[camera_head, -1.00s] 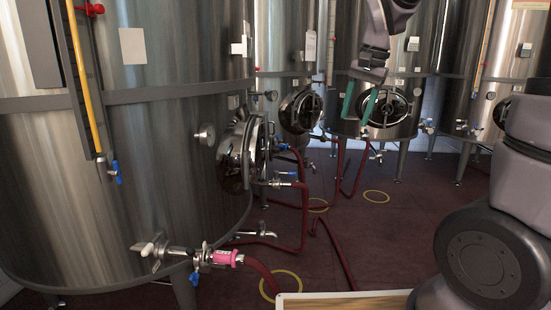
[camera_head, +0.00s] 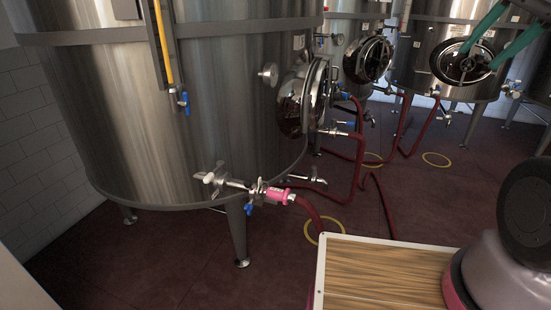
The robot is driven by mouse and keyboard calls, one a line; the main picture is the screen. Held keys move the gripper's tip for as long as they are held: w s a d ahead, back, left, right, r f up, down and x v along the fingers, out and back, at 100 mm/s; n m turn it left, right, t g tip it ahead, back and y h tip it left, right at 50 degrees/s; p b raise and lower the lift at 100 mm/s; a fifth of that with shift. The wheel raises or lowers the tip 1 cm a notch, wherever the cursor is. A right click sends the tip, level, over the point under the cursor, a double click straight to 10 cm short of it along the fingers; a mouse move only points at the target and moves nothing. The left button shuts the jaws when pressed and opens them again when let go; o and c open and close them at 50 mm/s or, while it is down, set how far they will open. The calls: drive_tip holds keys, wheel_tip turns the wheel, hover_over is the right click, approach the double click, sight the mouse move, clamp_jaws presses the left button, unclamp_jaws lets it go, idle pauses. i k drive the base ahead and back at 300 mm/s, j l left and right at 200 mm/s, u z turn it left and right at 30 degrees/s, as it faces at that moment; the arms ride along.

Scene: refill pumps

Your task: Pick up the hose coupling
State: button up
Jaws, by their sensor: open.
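The pink hose coupling (camera_head: 278,196) is at the lower front of the large steel tank, in line with the tank's outlet valve (camera_head: 228,183). A dark red hose (camera_head: 310,212) runs from its right end down toward the floor. A blue handle (camera_head: 249,208) hangs just left of the coupling. My gripper (camera_head: 480,57) shows at the top right with two green fingers spread apart. It is empty and well away from the coupling, up and to the right in the picture. The gripper's upper part is out of frame.
The large steel tank (camera_head: 200,110) fills the left and stands on legs. More tanks (camera_head: 450,60) stand behind. Red hoses (camera_head: 358,160) and yellow rings (camera_head: 436,159) lie on the floor. A wood-topped surface with a white rim (camera_head: 380,275) is at the lower right, beside my arm.

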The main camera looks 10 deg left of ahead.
sight(279, 195)
drive_tip(key=u, duration=1.2)
